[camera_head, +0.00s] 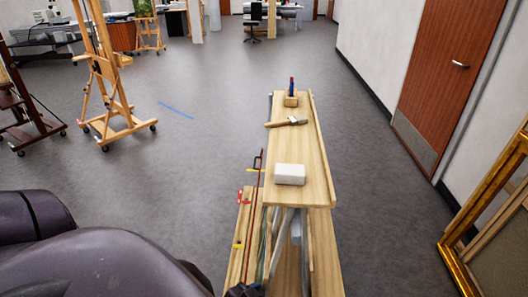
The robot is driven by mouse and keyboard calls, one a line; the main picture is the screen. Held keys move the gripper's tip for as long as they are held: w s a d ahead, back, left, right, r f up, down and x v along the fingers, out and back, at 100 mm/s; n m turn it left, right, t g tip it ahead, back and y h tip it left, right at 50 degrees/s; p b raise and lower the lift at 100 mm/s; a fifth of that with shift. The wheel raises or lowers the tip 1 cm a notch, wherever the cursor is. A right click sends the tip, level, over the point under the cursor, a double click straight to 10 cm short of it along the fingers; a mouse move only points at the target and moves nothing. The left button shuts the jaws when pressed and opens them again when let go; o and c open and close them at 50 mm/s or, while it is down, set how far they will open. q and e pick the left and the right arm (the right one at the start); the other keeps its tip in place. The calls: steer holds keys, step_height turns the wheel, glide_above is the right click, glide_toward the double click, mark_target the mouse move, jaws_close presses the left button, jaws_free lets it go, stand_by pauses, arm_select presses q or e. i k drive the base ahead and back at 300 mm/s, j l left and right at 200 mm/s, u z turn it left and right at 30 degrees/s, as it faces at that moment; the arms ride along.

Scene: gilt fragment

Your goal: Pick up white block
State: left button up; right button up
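The white block (290,174) lies flat near the close end of the narrow wooden workbench top (300,195). It is a small rectangular block, and nothing touches it from above. No gripper fingers can be made out in the head view. Large dark purple rounded parts, likely my own arm, fill the lower left corner, well apart from the block. A small dark shape shows at the bottom edge below the bench; I cannot tell what it is.
A brush (287,122) and a small wooden holder (291,101) with red and blue items are farther along the bench. Clamps with red and yellow parts (247,197) line its left side. A gilt frame (462,252) leans at right. Wooden easels (112,95) stand at left.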

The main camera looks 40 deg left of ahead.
mark_target(285, 173)
steer(key=i+l+u, duration=0.1)
steer(key=u, duration=0.3)
steer(key=i+l+u, duration=0.1)
steer(key=u, duration=0.3)
steer(key=i+l+u, duration=0.2)
steer(key=u, duration=0.2)
